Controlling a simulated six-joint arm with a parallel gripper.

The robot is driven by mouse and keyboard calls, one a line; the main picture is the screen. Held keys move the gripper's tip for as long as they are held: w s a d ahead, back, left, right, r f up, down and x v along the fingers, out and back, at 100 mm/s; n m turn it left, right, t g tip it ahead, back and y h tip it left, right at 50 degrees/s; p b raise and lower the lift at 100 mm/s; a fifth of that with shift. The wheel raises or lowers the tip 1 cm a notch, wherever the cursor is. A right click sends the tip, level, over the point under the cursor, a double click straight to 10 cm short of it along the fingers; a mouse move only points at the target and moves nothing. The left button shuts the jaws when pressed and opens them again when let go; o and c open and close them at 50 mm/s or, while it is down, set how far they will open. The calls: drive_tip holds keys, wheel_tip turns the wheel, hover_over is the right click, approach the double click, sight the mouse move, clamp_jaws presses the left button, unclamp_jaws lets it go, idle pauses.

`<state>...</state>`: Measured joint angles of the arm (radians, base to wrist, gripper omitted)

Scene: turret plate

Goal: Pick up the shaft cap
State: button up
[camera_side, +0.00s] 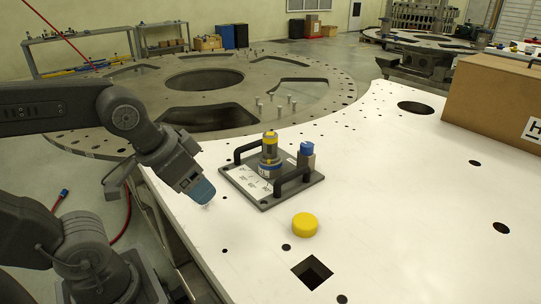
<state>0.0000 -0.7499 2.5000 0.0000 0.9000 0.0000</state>
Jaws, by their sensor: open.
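A round yellow cap (305,224), which looks like the shaft cap, lies flat on the white table (430,215) in front of a grey plate. My gripper (203,194) points down and right above the table's left edge, left of the grey plate and well apart from the cap. It is open, and nothing shows in it. The grey plate (262,204) has two black handles and carries an upright cylinder with a yellow top (270,146) and a smaller fitting with a blue top (306,149).
A cardboard box (497,100) stands at the table's back right. The white surface has several round holes and a square opening (312,271) in front of the cap. A large round slotted turret plate (305,72) lies behind. The table right of the cap is clear.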

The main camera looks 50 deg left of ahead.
drive_tip(key=shift+o, duration=0.4)
drive_tip(key=o, duration=0.3)
drive_tip(key=shift+o, duration=0.2)
drive_tip(key=n+g+y, duration=0.3)
drive_tip(key=n+y, duration=0.1)
drive_tip(key=n, duration=0.7)
hover_over(305, 221)
drive_tip(key=s+d, duration=0.3)
drive_tip(key=d, duration=0.2)
drive_tip(key=f, duration=0.2)
drive_tip(key=x, duration=1.3)
drive_tip(key=shift+a+f, duration=0.1)
drive_tip(key=shift+a, duration=0.1)
